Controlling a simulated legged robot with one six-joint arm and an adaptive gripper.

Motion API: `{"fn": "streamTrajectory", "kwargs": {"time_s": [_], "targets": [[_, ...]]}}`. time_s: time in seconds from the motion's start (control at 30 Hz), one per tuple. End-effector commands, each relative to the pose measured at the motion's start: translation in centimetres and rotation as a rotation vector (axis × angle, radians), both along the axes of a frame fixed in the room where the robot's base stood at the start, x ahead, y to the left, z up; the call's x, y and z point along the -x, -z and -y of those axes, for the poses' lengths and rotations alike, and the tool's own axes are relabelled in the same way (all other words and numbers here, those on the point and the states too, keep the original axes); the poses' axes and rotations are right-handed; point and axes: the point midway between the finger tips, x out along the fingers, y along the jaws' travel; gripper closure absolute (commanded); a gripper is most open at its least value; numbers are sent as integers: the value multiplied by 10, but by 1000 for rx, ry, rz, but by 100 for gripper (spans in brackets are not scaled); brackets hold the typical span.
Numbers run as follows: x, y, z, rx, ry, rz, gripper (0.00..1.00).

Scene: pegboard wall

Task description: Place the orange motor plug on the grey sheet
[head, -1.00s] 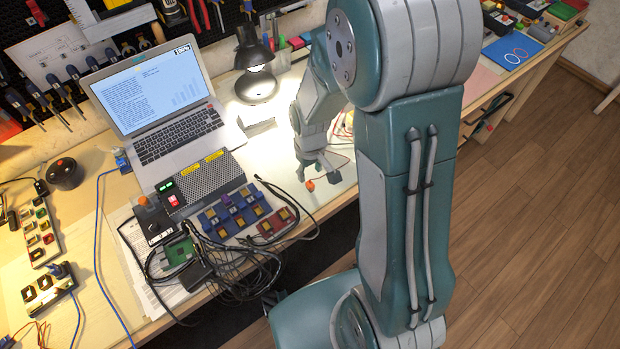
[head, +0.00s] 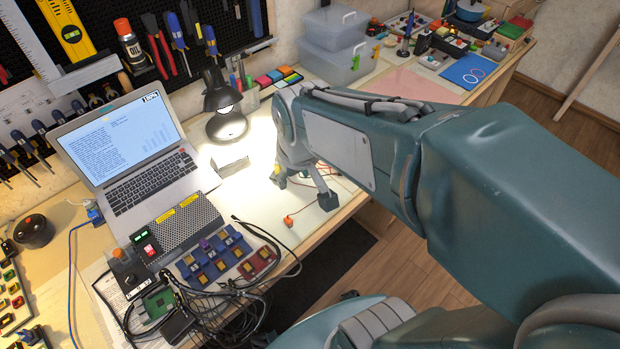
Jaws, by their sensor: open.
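A small orange plug (head: 288,221) lies near the front edge of the workbench, with a thin cable running from it toward my gripper. My gripper (head: 303,189) is open, pointing down just above and behind the plug, and apart from it. My arm hides part of the bench to the right.
A laptop (head: 135,150), a black lamp (head: 226,118) and a grey perforated box (head: 185,235) stand to the left. Blue and red switch boards and tangled black cables crowd the front left. Clear storage boxes (head: 338,50) and a pink sheet (head: 410,85) are behind.

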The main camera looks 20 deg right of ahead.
Motion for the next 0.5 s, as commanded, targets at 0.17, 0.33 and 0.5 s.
{"fn": "streamTrajectory", "kwargs": {"time_s": [0.17,0.33,0.5], "targets": [[38,-37,0,-23,64,118,44],[67,-56,0,-43,113,195,44],[78,-61,0,-53,133,224,44]]}}
